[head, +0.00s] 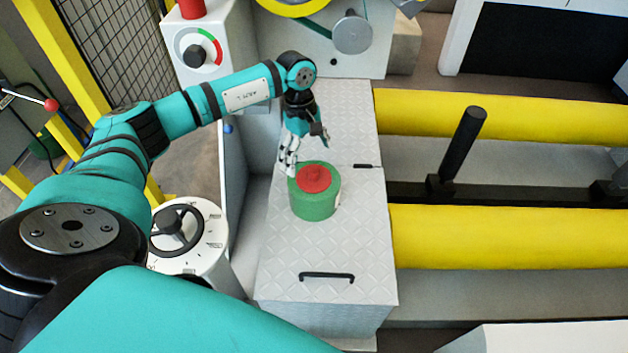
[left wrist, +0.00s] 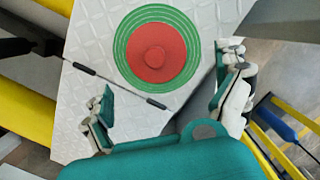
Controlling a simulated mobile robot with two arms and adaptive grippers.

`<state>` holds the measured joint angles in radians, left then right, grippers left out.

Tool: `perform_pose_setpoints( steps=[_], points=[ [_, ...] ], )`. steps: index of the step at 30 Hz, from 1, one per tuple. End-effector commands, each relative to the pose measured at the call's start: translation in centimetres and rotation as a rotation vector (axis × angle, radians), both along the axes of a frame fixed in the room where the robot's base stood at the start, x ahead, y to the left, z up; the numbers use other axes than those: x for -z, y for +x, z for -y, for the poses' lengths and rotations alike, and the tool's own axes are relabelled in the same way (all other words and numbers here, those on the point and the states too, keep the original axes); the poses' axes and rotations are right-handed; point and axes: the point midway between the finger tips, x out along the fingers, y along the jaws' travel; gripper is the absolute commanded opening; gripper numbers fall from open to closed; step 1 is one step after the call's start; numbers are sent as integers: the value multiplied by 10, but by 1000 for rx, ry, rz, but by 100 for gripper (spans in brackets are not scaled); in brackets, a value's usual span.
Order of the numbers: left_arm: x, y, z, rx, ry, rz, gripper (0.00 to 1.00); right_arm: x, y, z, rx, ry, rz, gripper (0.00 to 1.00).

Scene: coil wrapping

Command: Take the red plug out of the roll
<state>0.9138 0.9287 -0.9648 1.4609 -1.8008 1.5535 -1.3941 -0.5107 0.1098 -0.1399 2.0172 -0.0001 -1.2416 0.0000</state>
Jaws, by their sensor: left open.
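The green roll (head: 314,205) stands upright on a grey diamond-plate box top. The red plug (head: 315,177) sits in the top of the roll, with a small raised knob in its middle. In the left wrist view the red plug (left wrist: 155,52) fills the centre of the ringed green roll (left wrist: 121,48). My left gripper (head: 305,150) is just behind the roll in the head view, apart from the plug. In the left wrist view my left gripper (left wrist: 165,100) has its fingers spread wide with nothing between them. My right gripper is not in view.
The plate-topped box (head: 285,262) has a black handle (head: 327,276) near its front edge. A white dial post (head: 185,235) stands left. Yellow rollers (head: 490,238) and a black upright bar (head: 463,143) lie right. A machine with a red-topped control panel stands behind.

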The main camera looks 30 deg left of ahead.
Motion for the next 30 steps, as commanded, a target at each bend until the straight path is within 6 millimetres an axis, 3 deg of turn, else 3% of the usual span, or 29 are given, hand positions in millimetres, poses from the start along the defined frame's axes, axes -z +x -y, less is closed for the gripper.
perform_pose_setpoints(
  steps=[5,15,21,30],
  points=[
    [9,0,3,0,0,-1,100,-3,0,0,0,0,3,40],
    [52,1,17,-1,-1,0,100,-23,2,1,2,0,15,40],
    [53,1,18,0,0,1,100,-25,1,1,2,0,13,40],
    [52,1,17,0,0,1,63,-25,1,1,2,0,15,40]
  ],
)
